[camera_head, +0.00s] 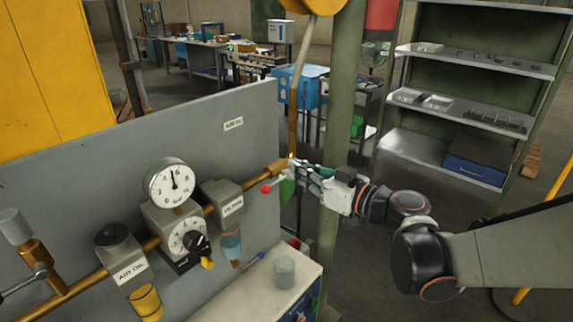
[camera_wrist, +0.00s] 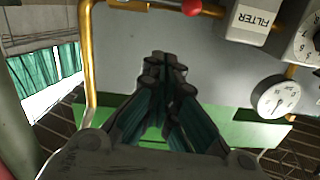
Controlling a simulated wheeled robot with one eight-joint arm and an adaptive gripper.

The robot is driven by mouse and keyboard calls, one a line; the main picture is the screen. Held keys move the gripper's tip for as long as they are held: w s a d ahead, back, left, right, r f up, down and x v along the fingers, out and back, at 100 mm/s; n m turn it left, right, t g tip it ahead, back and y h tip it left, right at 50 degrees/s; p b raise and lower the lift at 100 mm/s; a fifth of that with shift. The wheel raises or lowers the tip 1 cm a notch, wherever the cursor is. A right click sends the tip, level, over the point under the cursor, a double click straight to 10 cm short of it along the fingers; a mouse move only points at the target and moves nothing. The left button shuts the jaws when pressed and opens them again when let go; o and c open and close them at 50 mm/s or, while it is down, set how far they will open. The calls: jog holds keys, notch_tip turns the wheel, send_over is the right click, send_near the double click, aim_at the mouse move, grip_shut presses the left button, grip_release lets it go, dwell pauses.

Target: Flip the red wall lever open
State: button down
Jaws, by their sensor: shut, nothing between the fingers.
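The red wall lever (camera_head: 266,188) shows as a red ball on a short thin handle at the brass valve, at the right end of the brass pipe. Its red tip also shows at the top edge of the wrist view (camera_wrist: 191,7); the rest of the handle is cut off or hard to see there. My gripper (camera_head: 294,166) is close to the right of the valve in the head view, its fingers pointing left. In the wrist view, the fingers (camera_wrist: 166,62) are shut and empty, with the red tip above them and apart from them.
The grey panel (camera_head: 255,130) carries a round pressure gauge (camera_head: 171,183), a regulator with a black knob (camera_head: 194,242) and a filter (camera_head: 222,198) left of the lever. A green post (camera_head: 345,120) stands behind my gripper. A cabinet (camera_head: 250,298) with a grey cup (camera_head: 284,270) is below.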

jog(key=shift+p+v, duration=0.3)
jog(key=shift+v, duration=2.45)
